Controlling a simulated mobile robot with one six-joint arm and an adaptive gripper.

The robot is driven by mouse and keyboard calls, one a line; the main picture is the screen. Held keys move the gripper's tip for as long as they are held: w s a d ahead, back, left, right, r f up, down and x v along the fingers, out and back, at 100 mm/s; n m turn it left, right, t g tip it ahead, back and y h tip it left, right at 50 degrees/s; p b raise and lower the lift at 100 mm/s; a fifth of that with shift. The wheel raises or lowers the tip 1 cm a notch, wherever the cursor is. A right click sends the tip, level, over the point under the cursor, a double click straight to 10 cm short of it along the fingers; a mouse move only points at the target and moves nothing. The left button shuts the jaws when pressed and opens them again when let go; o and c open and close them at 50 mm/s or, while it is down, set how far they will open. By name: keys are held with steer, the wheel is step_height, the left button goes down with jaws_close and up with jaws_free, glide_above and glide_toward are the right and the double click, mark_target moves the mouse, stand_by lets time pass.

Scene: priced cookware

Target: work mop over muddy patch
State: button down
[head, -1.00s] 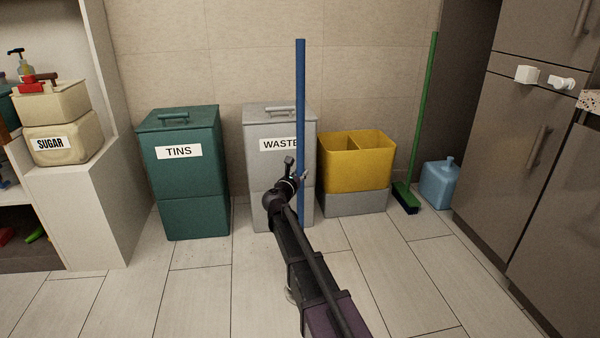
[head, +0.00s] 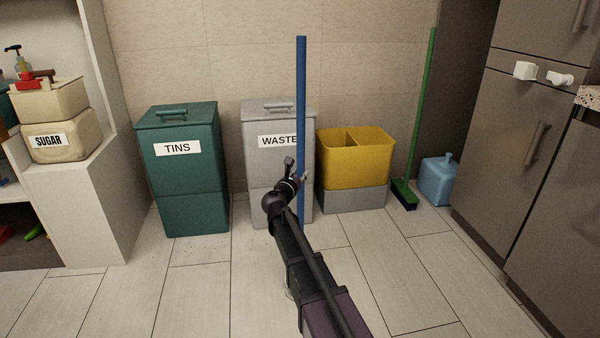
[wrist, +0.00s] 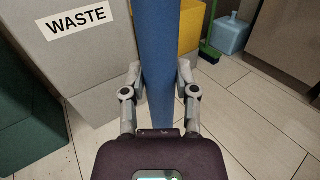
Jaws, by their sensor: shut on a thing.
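The mop shows as a long blue pole (head: 301,100), upright in front of the grey waste bin; it also fills the middle of the wrist view (wrist: 159,60). My gripper (head: 300,178) is shut on the blue pole, with one finger on each side of it in the wrist view (wrist: 160,82). The mop's head is hidden behind my arm in the head view and out of the wrist view. No muddy patch can be made out on the visible floor.
A green TINS bin (head: 182,190), the grey WASTE bin (head: 262,165) and a yellow two-part bucket (head: 354,165) stand along the wall. A green broom (head: 418,120) and blue jug (head: 439,178) are at right, beside brown cabinets (head: 500,150). The front floor (head: 200,290) is clear.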

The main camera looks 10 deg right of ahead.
steer(key=shift+s+f, duration=0.1)
steer(key=shift+s, duration=0.15)
steer(key=shift+s, duration=1.6)
steer(key=shift+s, duration=0.1)
steer(key=shift+s+r, duration=0.2)
steer(key=shift+s, duration=3)
steer(key=shift+s, duration=0.15)
steer(key=shift+s, duration=1.45)
steer(key=shift+d, duration=0.1)
